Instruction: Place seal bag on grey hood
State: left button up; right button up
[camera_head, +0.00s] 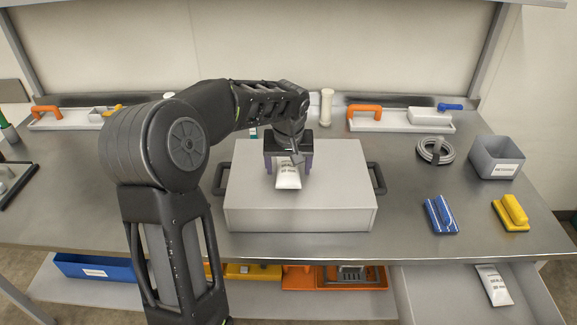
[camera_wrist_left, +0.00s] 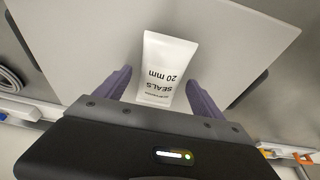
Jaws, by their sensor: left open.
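The seal bag (camera_head: 288,177) is a small white packet with dark print, lying on top of the grey hood (camera_head: 335,180). The hood is a light grey box with a dark handle on each side, standing on the metal bench. In the left wrist view the bag (camera_wrist_left: 165,70) reads "SEALS 20 mm" and rests on the hood's flat top (camera_wrist_left: 225,30). My left gripper (camera_head: 288,165) is over the hood with its fingers on either side of the bag. In the left wrist view the fingers (camera_wrist_left: 163,90) stand apart, with gaps beside the bag. My right gripper is not in view.
A second white packet (camera_head: 494,284) lies in the open drawer at lower right. On the bench's right are a grey bin (camera_head: 497,157), a coiled grey hose (camera_head: 435,151), a blue brush (camera_head: 441,214) and a yellow one (camera_head: 511,212). Two white trays (camera_head: 400,124) (camera_head: 75,122) stand at the back.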

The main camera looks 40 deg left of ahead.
pick_arm(q)
jog(key=v, duration=1.1)
jog(key=shift+s+r+b, duration=0.15)
jog(key=shift+r+b, duration=0.15)
jog(key=shift+r, duration=0.1)
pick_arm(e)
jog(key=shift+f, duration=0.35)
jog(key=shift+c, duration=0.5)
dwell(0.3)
